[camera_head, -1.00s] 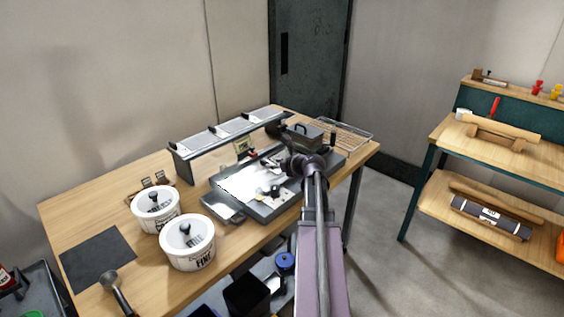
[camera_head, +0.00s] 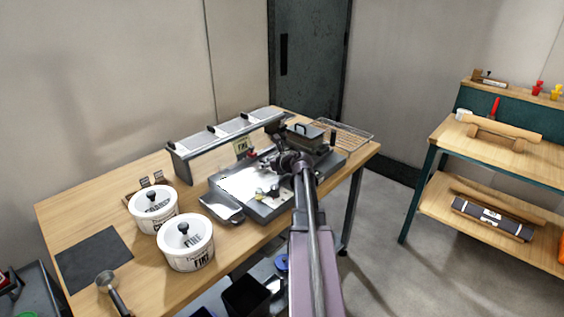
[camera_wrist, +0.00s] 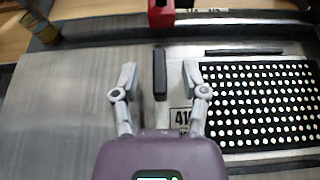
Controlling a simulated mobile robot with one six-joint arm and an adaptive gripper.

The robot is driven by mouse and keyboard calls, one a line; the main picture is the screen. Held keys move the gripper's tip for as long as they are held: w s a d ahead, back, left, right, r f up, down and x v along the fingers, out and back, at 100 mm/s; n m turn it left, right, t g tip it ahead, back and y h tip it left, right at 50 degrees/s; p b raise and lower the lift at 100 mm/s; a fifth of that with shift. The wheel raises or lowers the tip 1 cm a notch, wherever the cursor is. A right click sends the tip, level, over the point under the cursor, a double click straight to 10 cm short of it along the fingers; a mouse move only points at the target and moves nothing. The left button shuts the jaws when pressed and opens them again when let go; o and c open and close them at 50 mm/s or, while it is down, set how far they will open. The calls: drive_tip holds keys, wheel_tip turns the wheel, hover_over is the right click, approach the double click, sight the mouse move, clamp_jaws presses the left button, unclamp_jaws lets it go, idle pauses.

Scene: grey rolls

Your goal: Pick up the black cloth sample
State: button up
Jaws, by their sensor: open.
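In the wrist view my gripper (camera_wrist: 159,82) is open, with its two pale fingers apart. A small upright black strip (camera_wrist: 160,70) shows between the fingertips, over the grey metal plate (camera_wrist: 60,110). It may be the black cloth sample, but I cannot tell its material. No contact with the fingers shows. In the head view my gripper is over the grey machine bed (camera_head: 240,185), mostly hidden by my wrist, and the strip cannot be made out there. A flat black square (camera_head: 95,260) lies at the table's left end, far from my gripper.
A black panel with pale dots (camera_wrist: 265,105) lies right of my gripper. A red block (camera_wrist: 161,14) stands beyond the strip. Two white lidded tubs (camera_head: 187,243) stand left of the machine. A long grey rail (camera_head: 225,130) runs behind it; a wire rack (camera_head: 345,133) is rightward.

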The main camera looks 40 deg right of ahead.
clamp_jaws()
drive_tip(key=shift+r, duration=0.2)
idle(0.4)
wheel_tip(320, 180, up, 18)
drive_tip(key=p, duration=1.8)
drive_tip(key=shift+f, duration=0.2)
